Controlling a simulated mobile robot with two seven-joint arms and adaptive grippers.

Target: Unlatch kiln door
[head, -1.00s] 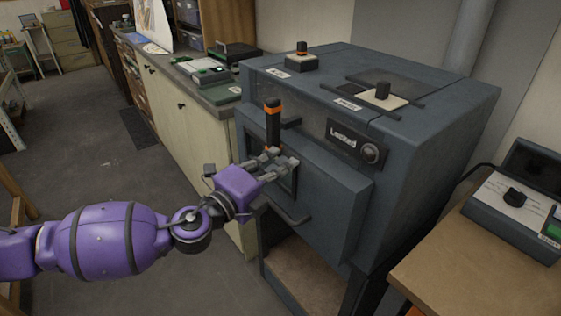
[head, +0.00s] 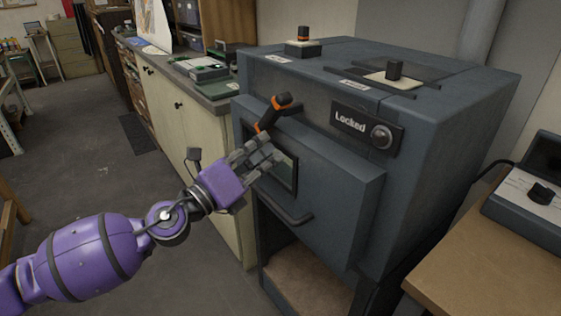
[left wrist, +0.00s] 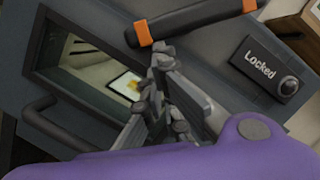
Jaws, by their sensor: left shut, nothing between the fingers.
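The dark blue-grey kiln (head: 420,130) stands in the middle of the head view, its door (head: 335,195) closed. The door has a small window and a bar handle (head: 285,210) below it. The black latch lever with orange bands (head: 272,112) leans to the right above the window; in the left wrist view the lever (left wrist: 190,24) lies nearly across the picture. A sign (head: 350,120) beside it reads "Locked". My left gripper (head: 270,150) is shut and empty, its fingertips at or just under the lever; contact is hard to tell. My right gripper is not in view.
A wooden table (head: 470,255) with a control box (head: 530,205) stands at the right. A cabinet (head: 190,135) with a counter is left of the kiln. The floor at left is open.

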